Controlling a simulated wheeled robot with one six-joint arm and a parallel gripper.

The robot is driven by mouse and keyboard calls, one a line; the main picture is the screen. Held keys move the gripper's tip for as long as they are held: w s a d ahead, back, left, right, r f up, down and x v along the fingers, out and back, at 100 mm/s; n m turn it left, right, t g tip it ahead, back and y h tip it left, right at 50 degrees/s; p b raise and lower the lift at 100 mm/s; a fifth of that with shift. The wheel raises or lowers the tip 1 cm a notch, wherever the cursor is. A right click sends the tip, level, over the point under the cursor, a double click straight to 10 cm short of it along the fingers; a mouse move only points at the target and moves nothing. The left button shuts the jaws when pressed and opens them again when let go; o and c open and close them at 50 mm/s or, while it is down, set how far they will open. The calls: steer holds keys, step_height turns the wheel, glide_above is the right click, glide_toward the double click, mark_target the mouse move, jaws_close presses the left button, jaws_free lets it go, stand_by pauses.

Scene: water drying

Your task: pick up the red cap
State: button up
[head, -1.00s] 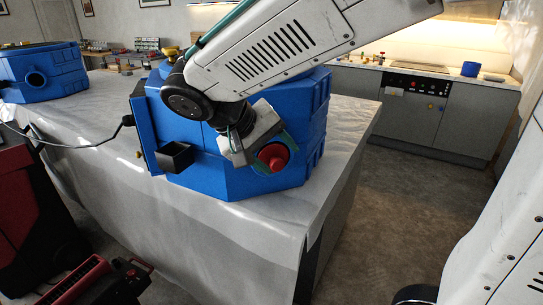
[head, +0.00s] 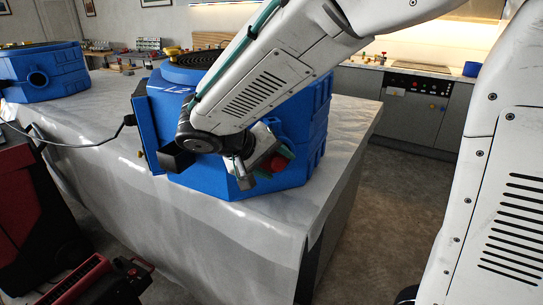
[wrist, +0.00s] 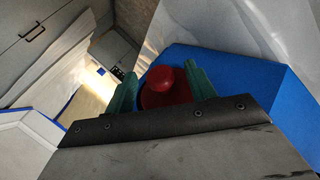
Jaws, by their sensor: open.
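The red cap (head: 277,162) shows at the front right of the blue machine (head: 210,180), partly hidden behind my gripper (head: 268,164). In the wrist view the red cap (wrist: 167,88) stands between the two green fingers of my gripper (wrist: 163,90), its round knob toward the camera. The fingers are apart, one on each side of the cap. I cannot tell whether they touch it. The cap's lower part is hidden by the gripper body.
The machine stands on a table with a pale cloth (head: 260,225). A second blue machine (head: 45,72) is at the far left. A black cable (head: 85,147) runs to the near machine. Grey cabinets (head: 415,105) stand behind. The floor at right is clear.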

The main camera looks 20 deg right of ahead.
steer(key=c, duration=1.1)
steer(key=shift+o, duration=0.2)
steer(key=shift+r, duration=0.1)
steer(key=shift+r, duration=0.25)
steer(key=s+a, duration=0.1)
steer(key=s, duration=1.7)
